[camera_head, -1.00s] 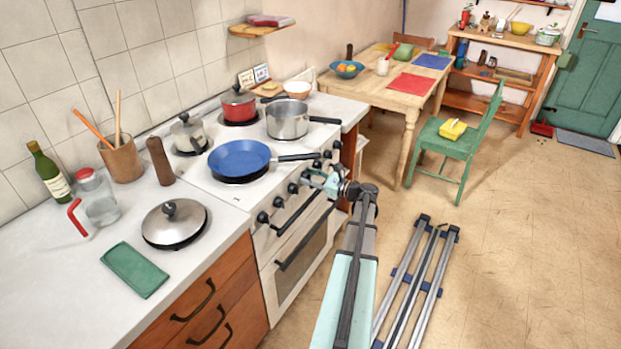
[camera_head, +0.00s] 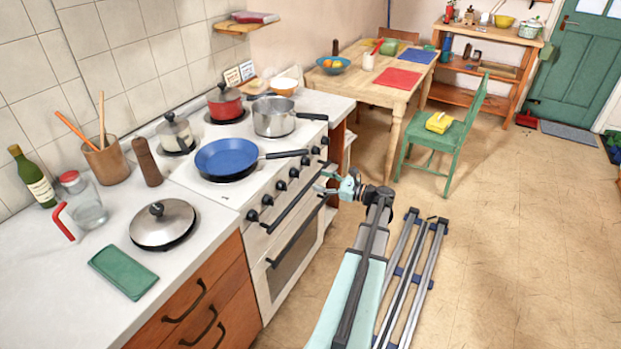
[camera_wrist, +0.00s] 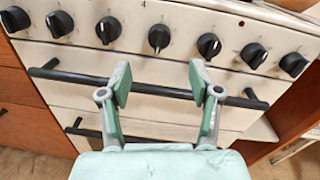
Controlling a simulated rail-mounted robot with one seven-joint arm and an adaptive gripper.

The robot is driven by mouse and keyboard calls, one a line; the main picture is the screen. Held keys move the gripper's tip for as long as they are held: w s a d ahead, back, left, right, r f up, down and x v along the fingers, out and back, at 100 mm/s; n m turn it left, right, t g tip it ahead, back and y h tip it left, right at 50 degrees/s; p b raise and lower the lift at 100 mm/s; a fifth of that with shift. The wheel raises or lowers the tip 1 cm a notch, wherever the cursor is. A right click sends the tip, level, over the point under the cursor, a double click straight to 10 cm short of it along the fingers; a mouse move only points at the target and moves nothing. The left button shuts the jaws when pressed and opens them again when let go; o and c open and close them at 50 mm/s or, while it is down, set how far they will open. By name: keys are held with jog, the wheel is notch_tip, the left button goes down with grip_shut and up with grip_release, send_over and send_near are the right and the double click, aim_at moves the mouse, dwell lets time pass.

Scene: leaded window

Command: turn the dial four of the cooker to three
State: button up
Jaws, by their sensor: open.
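The cooker (camera_head: 230,195) has a row of black dials along its front panel. Counting from the left in the wrist view, dial four (camera_wrist: 159,38) is the middle one; its pale mark appears to point down. In the head view dial four (camera_head: 293,172) is small and its mark is not readable. My gripper (camera_wrist: 159,84) is open and empty, its fingers spread either side of the line to dial four. The fingertips appear below the dial, over the oven handle, and touch no dial. In the head view my gripper (camera_head: 328,180) is in front of the panel, apart from it.
A black oven handle (camera_wrist: 150,88) runs across the cooker front below the dials. A blue frying pan (camera_head: 226,157) and a steel saucepan (camera_head: 274,118) stand on the hob, handles reaching toward the front edge. Open floor (camera_head: 490,240) lies to the right.

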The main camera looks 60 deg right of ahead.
jog(key=shift+s+d, duration=0.15)
jog(key=shift+s, duration=1.1)
